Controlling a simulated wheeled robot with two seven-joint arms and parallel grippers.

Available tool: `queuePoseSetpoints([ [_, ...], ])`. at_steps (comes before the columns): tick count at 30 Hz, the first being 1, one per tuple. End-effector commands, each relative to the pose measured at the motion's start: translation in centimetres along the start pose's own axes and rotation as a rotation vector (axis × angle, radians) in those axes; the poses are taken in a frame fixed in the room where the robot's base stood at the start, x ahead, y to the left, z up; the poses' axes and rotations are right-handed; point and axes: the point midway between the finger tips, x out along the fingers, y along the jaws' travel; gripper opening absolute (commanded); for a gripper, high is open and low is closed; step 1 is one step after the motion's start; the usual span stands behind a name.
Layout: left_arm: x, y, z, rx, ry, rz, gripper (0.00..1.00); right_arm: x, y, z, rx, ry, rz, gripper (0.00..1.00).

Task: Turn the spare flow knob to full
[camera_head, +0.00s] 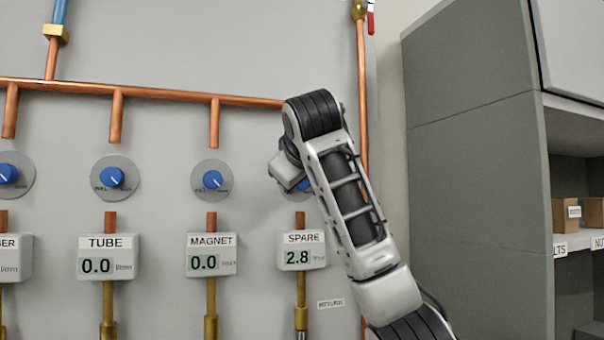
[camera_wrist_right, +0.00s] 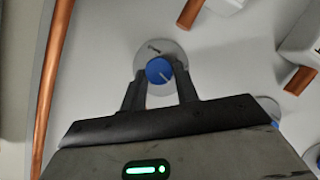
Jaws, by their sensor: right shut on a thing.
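The spare flow knob is blue with a white pointer line, on a round grey dial plate (camera_wrist_right: 176,53). In the right wrist view the spare flow knob (camera_wrist_right: 158,69) sits between the two fingers of my right gripper (camera_wrist_right: 160,82), which is shut on it. In the head view my right arm and gripper cover most of this knob; only a little of its dial shows. The SPARE meter (camera_head: 302,250) below it reads 2.8. My left gripper is not in view.
Left of it are the MAGNET knob (camera_head: 212,179) and the TUBE knob (camera_head: 112,177), with meters below both reading 0.0. A copper pipe (camera_head: 190,95) runs across the panel above, and another runs down beside my arm. A grey cabinet (camera_head: 475,180) stands at right.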

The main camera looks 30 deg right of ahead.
Motion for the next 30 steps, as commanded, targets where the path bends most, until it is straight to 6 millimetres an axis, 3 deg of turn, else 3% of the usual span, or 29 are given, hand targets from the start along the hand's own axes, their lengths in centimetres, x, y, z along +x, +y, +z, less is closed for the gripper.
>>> queuePoseSetpoints([
  [30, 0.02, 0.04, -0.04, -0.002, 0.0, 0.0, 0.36, 0.26, -1.04, 0.53, -0.846, -0.002, 0.348, 0.07],
])
